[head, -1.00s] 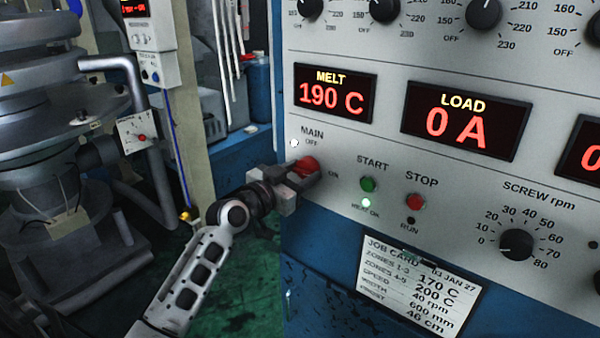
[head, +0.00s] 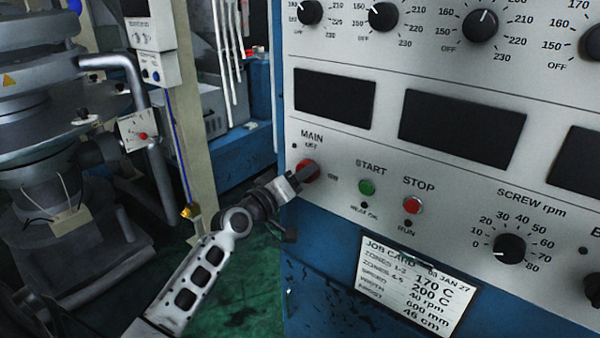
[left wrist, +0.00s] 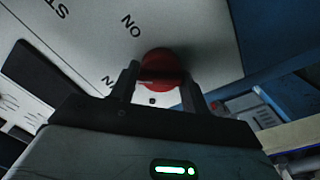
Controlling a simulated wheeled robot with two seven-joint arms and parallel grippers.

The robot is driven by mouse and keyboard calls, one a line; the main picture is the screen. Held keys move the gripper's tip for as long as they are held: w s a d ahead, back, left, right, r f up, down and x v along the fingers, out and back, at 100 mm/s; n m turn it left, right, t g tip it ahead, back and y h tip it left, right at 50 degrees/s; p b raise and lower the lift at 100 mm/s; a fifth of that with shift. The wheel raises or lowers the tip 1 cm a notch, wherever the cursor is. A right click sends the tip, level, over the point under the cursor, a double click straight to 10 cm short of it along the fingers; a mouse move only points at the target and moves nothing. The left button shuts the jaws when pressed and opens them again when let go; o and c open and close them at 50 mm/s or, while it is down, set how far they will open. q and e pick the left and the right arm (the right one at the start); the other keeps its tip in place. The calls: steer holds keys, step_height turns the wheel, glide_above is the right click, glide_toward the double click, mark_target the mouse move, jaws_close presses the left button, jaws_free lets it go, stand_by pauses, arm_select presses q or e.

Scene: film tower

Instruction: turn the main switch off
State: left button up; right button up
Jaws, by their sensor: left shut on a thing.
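The red main switch knob (head: 309,170) sits under the MAIN label at the left of the grey control panel. My left gripper (head: 302,177) is at the knob, its fingers on either side of it. In the left wrist view the red knob (left wrist: 161,69) shows between the two fingers of my left gripper (left wrist: 162,84), which is shut on it. The MELT display (head: 334,99) and LOAD display (head: 462,128) are dark. The small lamp (head: 294,146) by MAIN is unlit. My right gripper is not in view.
The green START button (head: 367,187) and red STOP button (head: 413,205) are right of the switch. The screw speed knob (head: 510,249) and job card (head: 418,285) are lower right.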

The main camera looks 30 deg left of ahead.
arm_select(q)
steer(key=n+p, duration=0.1)
steer(key=n, duration=0.6)
steer(key=shift+a+y+p, duration=0.1)
steer(key=shift+y+p, duration=0.3)
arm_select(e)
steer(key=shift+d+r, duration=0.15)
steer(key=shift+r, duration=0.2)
arm_select(q)
steer(key=shift+f, duration=0.1)
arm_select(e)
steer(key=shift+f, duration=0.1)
arm_select(q)
steer(key=o, duration=1)
steer(key=shift+c, duration=0.2)
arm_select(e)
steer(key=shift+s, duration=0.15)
arm_select(q)
steer(key=shift+s, duration=0.15)
